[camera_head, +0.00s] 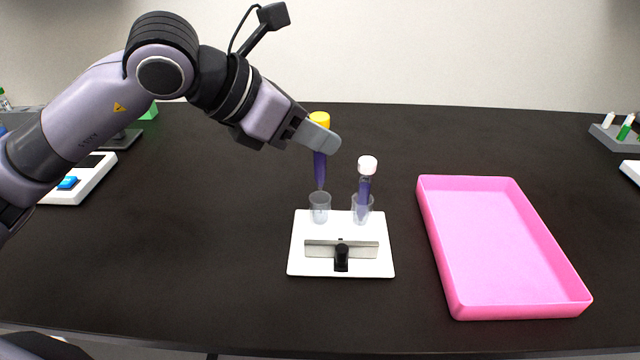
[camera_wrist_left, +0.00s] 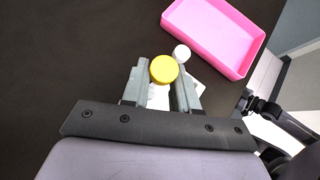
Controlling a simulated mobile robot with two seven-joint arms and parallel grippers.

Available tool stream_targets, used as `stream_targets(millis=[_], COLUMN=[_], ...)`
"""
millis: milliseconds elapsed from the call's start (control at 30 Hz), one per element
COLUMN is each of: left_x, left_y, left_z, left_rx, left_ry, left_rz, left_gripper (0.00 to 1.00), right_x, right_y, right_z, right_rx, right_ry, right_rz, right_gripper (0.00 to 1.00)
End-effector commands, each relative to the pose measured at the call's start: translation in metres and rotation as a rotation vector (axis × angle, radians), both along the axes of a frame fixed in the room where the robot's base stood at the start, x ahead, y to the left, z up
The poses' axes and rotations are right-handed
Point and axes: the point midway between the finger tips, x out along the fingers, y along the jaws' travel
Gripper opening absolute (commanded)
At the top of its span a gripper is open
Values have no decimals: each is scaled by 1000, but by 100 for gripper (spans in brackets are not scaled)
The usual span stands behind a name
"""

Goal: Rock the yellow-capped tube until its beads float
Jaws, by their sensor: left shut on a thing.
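The yellow-capped tube (camera_head: 320,168) holds purple contents and hangs upright above the left clear cup of a white holder (camera_head: 300,262). My left gripper (camera_head: 322,136) is shut on it just below the yellow cap. The cap also shows between the fingers in the left wrist view (camera_wrist_left: 164,69). The tube's lower tip is just above or at the mouth of the left cup (camera_head: 319,208); I cannot tell if it is inside. Single beads are too small to make out. My right gripper is not in view.
A white-capped tube (camera_head: 366,183) with purple contents stands in the right cup of the holder. A pink tray (camera_head: 505,250) lies to the right. Racks with small tubes (camera_head: 617,132) stand at the far right.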

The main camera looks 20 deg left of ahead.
Motion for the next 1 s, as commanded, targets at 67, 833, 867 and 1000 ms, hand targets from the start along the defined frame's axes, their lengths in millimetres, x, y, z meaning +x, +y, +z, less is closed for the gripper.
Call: stream_targets(millis=[67, 833, 867, 1000], left_x=[0, 0, 0, 0], left_y=[0, 0, 0, 0], left_z=[15, 131, 135, 149], left_rx=[0, -1, -1, 0], left_ry=[-2, -1, -1, -1], left_rz=[0, 0, 0, -1], left_gripper=[0, 0, 0, 0], right_x=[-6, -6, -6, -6], right_y=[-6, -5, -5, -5], right_z=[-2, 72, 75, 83], right_rx=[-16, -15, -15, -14], right_ry=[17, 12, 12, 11], right_rz=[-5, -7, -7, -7], right_gripper=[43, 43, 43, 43])
